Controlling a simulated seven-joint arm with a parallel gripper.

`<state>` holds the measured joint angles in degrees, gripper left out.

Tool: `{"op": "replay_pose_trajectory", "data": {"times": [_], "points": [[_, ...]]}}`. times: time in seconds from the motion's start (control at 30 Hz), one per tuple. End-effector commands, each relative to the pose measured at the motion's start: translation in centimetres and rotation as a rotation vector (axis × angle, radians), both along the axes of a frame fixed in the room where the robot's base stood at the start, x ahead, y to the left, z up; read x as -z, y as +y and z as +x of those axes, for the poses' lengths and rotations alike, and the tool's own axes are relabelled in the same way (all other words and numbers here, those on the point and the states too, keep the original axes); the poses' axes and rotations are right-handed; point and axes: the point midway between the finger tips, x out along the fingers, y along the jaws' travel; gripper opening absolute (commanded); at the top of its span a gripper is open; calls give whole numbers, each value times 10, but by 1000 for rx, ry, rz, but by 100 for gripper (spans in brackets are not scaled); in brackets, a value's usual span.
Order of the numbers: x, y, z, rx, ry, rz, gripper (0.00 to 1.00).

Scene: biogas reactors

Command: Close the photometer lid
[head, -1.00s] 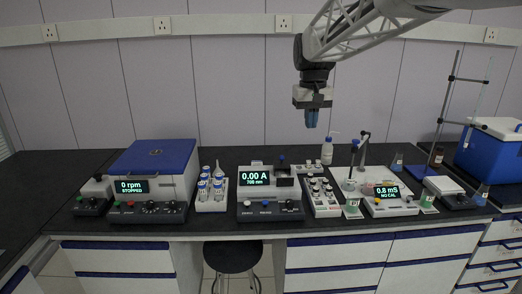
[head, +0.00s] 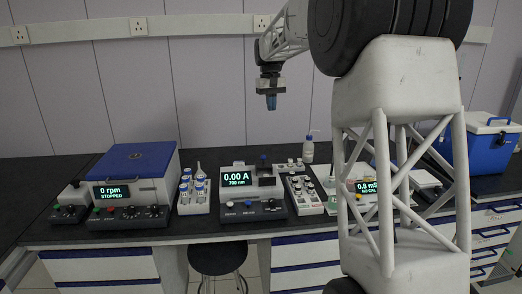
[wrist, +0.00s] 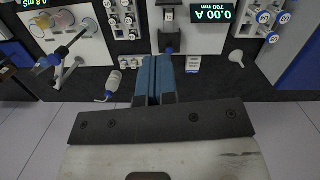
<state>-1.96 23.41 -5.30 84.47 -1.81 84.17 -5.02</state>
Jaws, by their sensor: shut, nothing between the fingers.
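The photometer (head: 236,205) is the grey-white bench instrument with a green display reading 0.00 A, 700 nm, near the middle of the bench. Its dark sample-well part (head: 266,181) is at the right of the display, with a small blue knob (head: 263,158) behind it. I cannot clearly tell the lid's angle. My gripper (head: 271,103) is shut and empty, in the air above and behind the photometer. In the wrist view the blue fingers (wrist: 158,78) are together, and the photometer display (wrist: 213,12) shows upside down at the top.
A centrifuge (head: 135,180) with a blue lid and a vial rack (head: 194,197) stand left of the photometer. A tray of small items (head: 303,196) and a wash bottle (head: 309,150) stand right. My arm hides part of the right side.

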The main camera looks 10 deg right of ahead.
Motion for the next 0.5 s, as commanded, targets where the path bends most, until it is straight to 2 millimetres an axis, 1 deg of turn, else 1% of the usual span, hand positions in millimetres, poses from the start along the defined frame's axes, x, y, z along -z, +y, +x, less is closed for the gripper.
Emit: {"op": "replay_pose_trajectory", "data": {"times": [0.03, 0.1, 0.37, 0.5], "points": [[5, 1, 11, -3, 7, -1, 0], [10, 3, 25, -7, 17, -1, 0], [29, 8, 75, -20, 49, -3, 0], [42, 11, 100, -26, 69, -4, 0]]}}
